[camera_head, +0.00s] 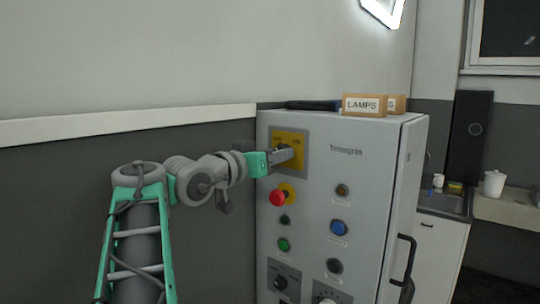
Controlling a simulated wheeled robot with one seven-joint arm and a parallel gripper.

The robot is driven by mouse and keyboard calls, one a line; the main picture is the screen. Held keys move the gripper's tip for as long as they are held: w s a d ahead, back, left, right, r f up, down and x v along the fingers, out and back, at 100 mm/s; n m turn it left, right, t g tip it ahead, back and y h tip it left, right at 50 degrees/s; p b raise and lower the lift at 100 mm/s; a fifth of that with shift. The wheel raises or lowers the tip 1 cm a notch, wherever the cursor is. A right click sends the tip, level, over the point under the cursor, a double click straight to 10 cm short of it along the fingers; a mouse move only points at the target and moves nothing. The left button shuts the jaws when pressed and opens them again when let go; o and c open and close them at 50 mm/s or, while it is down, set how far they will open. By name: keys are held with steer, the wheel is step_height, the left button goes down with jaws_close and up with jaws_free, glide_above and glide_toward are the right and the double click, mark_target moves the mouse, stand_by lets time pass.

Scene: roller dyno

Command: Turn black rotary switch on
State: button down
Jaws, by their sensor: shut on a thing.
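The grey control cabinet (345,170) stands in the middle of the head view. Near its top left is a yellow switch plate (291,136) in a grey frame, with small lettering that I cannot read clearly. My gripper (286,154) reaches in from the left, its fingers at the middle of this plate. It is shut on the black rotary switch there. The fingers hide most of the switch, so I cannot tell which way it points.
Below the plate are a red mushroom button (278,197), small green buttons, a blue button (339,228) and a lower black knob (280,283). LAMPS boxes (364,105) lie on top. A black door handle (405,262) juts out at right.

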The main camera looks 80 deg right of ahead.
steer(key=shift+w+f+m+b, duration=0.1)
steer(key=shift+f+m+b, duration=0.15)
steer(key=shift+b, duration=0.3)
steer(key=m+b, duration=0.2)
steer(key=b, duration=0.1)
steer(key=shift+f+m, duration=0.1)
steer(key=shift+m, duration=0.25)
steer(key=m+b, duration=0.4)
steer(key=m, duration=0.1)
steer(key=shift+b, duration=0.35)
steer(key=m+b, duration=0.1)
steer(key=m, duration=0.1)
steer(key=m+b, duration=0.1)
steer(key=m, duration=0.2)
steer(key=shift+r+m+b, duration=0.25)
steer(key=shift+m+b, duration=0.15)
steer(key=m, duration=0.1)
steer(key=m+b, duration=0.1)
steer(key=m, duration=0.1)
steer(key=shift+r+m, duration=0.2)
steer(key=shift+m, duration=0.1)
steer(key=shift+r+m, duration=0.15)
steer(key=shift+m, duration=0.15)
